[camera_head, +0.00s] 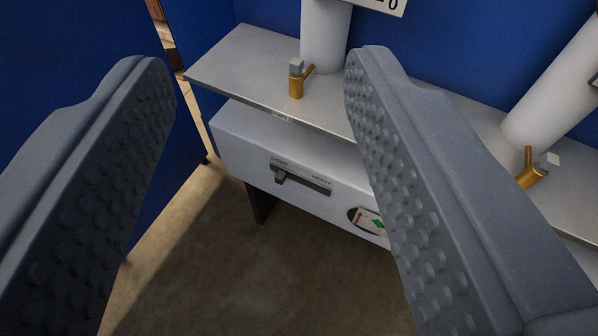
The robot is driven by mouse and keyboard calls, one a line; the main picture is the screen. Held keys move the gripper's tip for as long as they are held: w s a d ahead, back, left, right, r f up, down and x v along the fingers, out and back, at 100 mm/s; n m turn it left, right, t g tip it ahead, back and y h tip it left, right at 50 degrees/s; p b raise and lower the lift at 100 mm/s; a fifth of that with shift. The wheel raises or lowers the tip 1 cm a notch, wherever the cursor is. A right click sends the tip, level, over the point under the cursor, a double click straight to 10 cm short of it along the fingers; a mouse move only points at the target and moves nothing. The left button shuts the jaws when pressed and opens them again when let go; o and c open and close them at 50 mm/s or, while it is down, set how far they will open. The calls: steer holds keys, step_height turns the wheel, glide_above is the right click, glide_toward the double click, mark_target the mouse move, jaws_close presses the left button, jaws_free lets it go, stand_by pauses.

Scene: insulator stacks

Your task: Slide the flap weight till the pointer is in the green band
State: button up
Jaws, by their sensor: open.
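My gripper (259,75) is open and empty. Its two grey, studded fingers frame the view at left and right. Beyond and between them, a dark slider knob (280,177) sits at the left end of a slot in a grey box front, apart from the fingers. Small lettering above the slot seems to read LIGHT at the left and HEAVY at the right. To the right, a round dial window (366,220) shows a red pointer (358,217) at its left side and a green band (378,225) at its right. The pointer appears outside the green. The right finger hides part of the box.
A grey metal shelf (235,65) juts out above the box front. White pipes (325,40) with brass valves (296,85) stand on it. Blue walls (205,25) stand behind and at the left. The brown floor (230,275) below is clear.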

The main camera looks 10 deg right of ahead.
steer(key=shift+w, duration=0.1)
steer(key=w+a+f+m+t+y+b, duration=0.1)
steer(key=w+a+f, duration=0.5)
steer(key=w+f, duration=0.55)
steer(key=w+a+f+m+y, duration=0.1)
steer(key=w+a+f, duration=0.4)
steer(key=w+f, duration=0.65)
steer(key=w+a+f+m+h+b, duration=0.1)
steer(key=w+f+h, duration=0.1)
steer(key=w+f, duration=0.35)
steer(key=w+a+f+m+h, duration=0.1)
steer(key=w+f+m, duration=0.15)
steer(key=f, duration=0.65)
steer(key=m+g+h+b, duration=0.1)
steer(key=h, duration=0.5)
glide_toward(278, 182)
steer(key=w+a+r, duration=0.2)
steer(key=a+r, duration=0.4)
steer(key=r, duration=0.2)
steer(key=s+d+f+h, duration=0.3)
steer(key=s+f, duration=0.2)
steer(key=f, duration=0.4)
steer(key=shift+y, duration=0.4)
steer(key=b+x, duration=0.3)
steer(key=x, duration=1)
steer(key=shift+w+d+r, duration=0.1)
steer(key=shift+w+r, duration=0.05)
steer(key=shift+w, duration=0.05)
steer(key=shift+c, duration=0.3)
